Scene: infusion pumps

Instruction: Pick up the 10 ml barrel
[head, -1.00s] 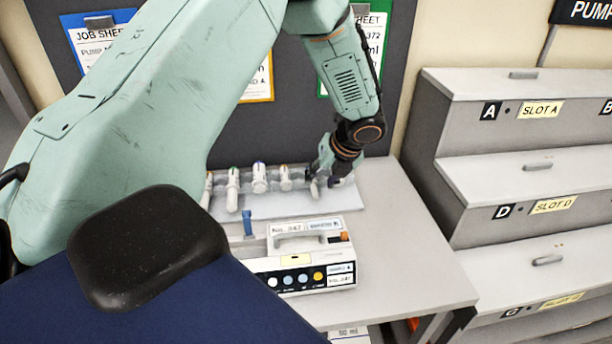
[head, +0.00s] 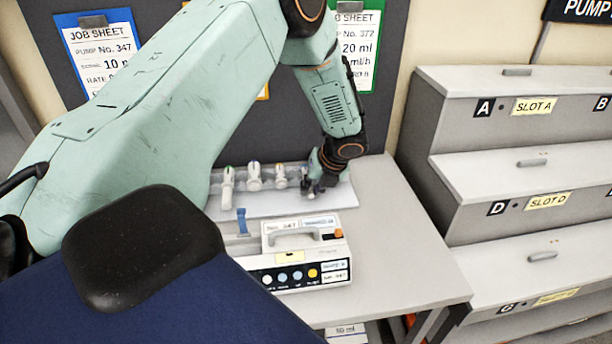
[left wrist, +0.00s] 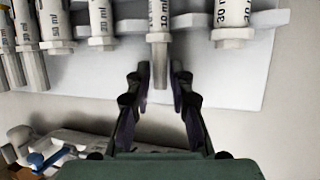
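The 10 ml barrel (left wrist: 158,48) is a slim white barrel standing among others in the rack, with its label readable in the left wrist view. My left gripper (left wrist: 160,78) is open, with one dark finger on each side of this barrel's lower end. A narrow gap shows on both sides, so the fingers do not visibly touch it. In the head view, my left gripper (head: 322,182) is at the right part of the rack and hides most of the barrels there. My right gripper is not in view.
The rack's pale tray (head: 285,206) lies behind a white pump (head: 305,262). Grey stepped shelves (head: 500,150) stand right. The table (head: 405,250) is clear at right.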

